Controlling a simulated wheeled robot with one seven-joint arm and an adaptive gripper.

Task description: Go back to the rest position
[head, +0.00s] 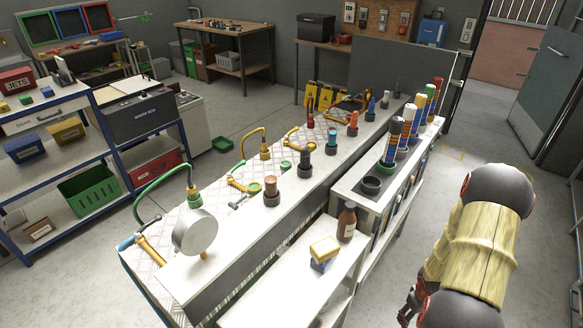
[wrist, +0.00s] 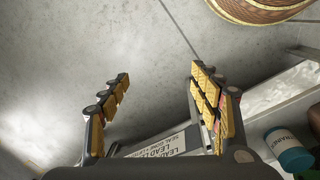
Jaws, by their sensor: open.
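My gripper (wrist: 160,76) is open and empty in the wrist view, its two yellow-padded fingers apart over bare grey floor. In the head view my arm, in a yellow sleeve with dark joints, stands at the right over the floor, beside the workbench. A small dark part of my gripper (head: 408,304) shows at the lower edge there. The gripper touches nothing that I can see.
A white shelf (head: 290,290) carries a yellow-and-blue sponge (head: 323,252) and a brown bottle (head: 347,222). A coiled brown item (wrist: 262,10) and teal-labelled container (wrist: 288,150) lie near the gripper. Floor behind is clear.

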